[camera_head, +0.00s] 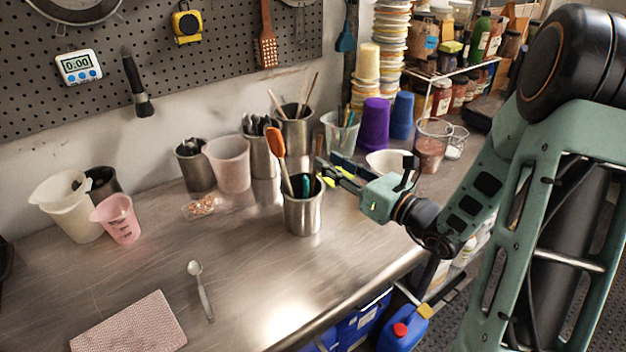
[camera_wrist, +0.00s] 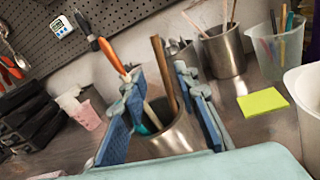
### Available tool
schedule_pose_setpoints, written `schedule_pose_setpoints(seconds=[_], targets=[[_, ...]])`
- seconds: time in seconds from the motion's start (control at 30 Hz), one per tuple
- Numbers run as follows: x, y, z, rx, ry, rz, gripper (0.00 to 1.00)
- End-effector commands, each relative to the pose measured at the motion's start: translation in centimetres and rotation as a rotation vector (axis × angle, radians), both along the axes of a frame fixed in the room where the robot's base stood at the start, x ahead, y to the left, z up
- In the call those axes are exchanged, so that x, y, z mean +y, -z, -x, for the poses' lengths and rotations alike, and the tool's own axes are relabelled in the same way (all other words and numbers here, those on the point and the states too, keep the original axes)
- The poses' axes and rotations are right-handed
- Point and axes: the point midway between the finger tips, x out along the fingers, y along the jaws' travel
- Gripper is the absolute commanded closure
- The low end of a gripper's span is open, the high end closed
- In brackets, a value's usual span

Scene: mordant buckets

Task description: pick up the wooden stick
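A metal cup (camera_head: 303,215) stands near the front middle of the steel bench and holds several upright tools. The spatula also shows in the head view (camera_head: 276,143). My gripper (camera_head: 325,168) is beside the cup's upper right. In the wrist view my gripper (camera_wrist: 158,77) is open, with blue-padded fingers apart and the brown stick showing between them. I cannot tell whether either finger touches it.
Behind stand more metal cups (camera_head: 298,130) with sticks, a pink beaker (camera_head: 229,165), and purple and blue cups (camera_head: 375,125). A yellow note (camera_wrist: 262,102) lies right of the cup. A spoon (camera_head: 202,290) and cloth (camera_head: 130,325) lie front left. Bench space between is clear.

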Motion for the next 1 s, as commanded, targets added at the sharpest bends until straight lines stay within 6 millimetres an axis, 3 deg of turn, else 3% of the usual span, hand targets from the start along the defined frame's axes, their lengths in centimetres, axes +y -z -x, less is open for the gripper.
schedule_pose_setpoints(seconds=[0.3,0.63,0.9,1.0], targets=[[2.7,0.2,-3.4,-0.002,-0.003,0.001,0.72],[3.1,0.3,-4.0,-0.001,0.0,0.001,0.72],[3.1,0.3,-3.9,-0.001,0.0,0.001,1.0],[3.1,0.3,-3.9,-0.001,0.0,0.001,1.0]])
